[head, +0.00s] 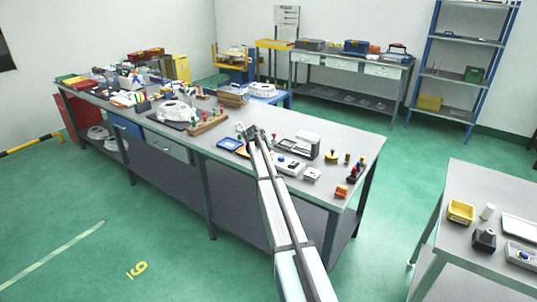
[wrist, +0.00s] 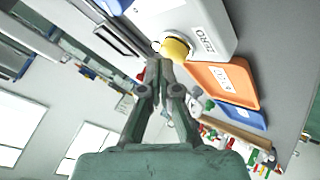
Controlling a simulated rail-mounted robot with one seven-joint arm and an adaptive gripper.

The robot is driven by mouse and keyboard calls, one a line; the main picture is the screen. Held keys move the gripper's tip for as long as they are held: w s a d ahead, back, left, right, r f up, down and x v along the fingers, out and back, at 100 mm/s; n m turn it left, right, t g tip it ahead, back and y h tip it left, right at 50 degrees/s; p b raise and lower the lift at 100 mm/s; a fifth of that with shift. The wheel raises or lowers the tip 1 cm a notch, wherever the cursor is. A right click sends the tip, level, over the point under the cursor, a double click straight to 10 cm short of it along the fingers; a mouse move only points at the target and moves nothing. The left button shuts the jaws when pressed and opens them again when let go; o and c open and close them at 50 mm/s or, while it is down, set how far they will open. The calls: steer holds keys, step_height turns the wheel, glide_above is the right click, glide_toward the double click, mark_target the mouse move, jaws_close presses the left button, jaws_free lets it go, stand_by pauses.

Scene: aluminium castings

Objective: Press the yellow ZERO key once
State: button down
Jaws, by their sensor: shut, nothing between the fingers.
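The yellow ZERO key (wrist: 177,48) is a round knob at the end of a pale grey box (wrist: 215,22), beside a white label reading ZERO (wrist: 203,40) in the wrist view. My gripper (wrist: 158,64) is shut and empty, and its fingertips appear right beside the key. I cannot tell whether they touch it. In the head view my gripper (head: 250,132) is over the long workbench (head: 330,133). My arm appears to hide the yellow key in that view.
An orange tray (wrist: 222,82) and a blue tray (wrist: 246,115) lie beside the box. A grey instrument (head: 300,144) stands behind it. Several small parts, including an orange block (head: 341,191), sit to the right. A wooden rack (head: 208,123) with coloured pegs is to the left.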

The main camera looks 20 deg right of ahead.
steer(key=shift+r, duration=0.5)
steer(key=shift+r+p, duration=0.65)
steer(key=shift+r, duration=1.9)
